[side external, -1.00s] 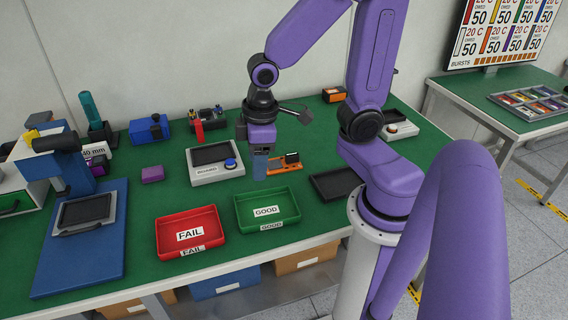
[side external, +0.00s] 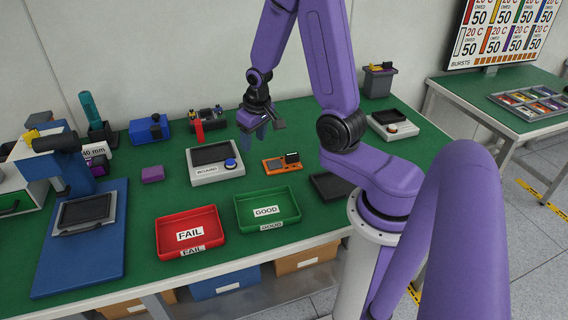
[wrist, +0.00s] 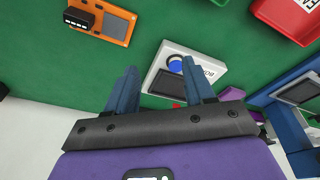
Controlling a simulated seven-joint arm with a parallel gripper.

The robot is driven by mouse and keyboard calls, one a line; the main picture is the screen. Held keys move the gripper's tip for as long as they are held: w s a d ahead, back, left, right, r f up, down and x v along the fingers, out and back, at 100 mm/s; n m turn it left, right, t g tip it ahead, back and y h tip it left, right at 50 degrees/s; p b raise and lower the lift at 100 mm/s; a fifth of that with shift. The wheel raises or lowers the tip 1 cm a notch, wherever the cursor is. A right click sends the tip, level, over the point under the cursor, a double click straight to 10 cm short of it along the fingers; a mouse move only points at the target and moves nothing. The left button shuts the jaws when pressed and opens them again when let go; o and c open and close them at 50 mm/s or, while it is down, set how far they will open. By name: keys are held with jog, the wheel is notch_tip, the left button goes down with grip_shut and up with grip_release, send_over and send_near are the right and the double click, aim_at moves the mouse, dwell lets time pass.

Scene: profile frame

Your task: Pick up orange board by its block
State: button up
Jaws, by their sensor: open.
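The orange board (side external: 272,166) lies flat on the green bench, right of the white BOARD fixture. Its black block (side external: 292,157) stands on the board's right end. In the wrist view the orange board (wrist: 118,28) is at the upper left, with the black block (wrist: 78,18) near the picture's edge. My gripper (side external: 253,143) is behind and left of the board, raised above the bench and tilted. In the wrist view my gripper (wrist: 160,66) has its two blue fingers apart with nothing between them. It does not touch the board.
The white BOARD fixture (side external: 203,176) with a blue button is left of the board. The green GOOD tray (side external: 243,223) and red FAIL tray (side external: 170,246) stand in front. A dark tray (side external: 328,185) lies to the right, partly behind my arm. A grey bin (side external: 378,82) is at the back.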

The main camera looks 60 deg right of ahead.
jog(key=s+d+f+m, duration=0.2)
jog(key=d+f+m, duration=0.1)
jog(key=d, duration=0.3)
jog(key=m+h, duration=0.2)
jog(key=m, duration=0.2)
send_near(292, 154)
jog(key=f, duration=0.2)
jog(key=shift+x, duration=3.75)
jog(key=shift+d+r, duration=0.1)
jog(key=shift+c, duration=0.3)
jog(key=c, duration=0.7)
jog(key=shift+r, duration=0.1)
notch_tip(292, 154, up, 10)
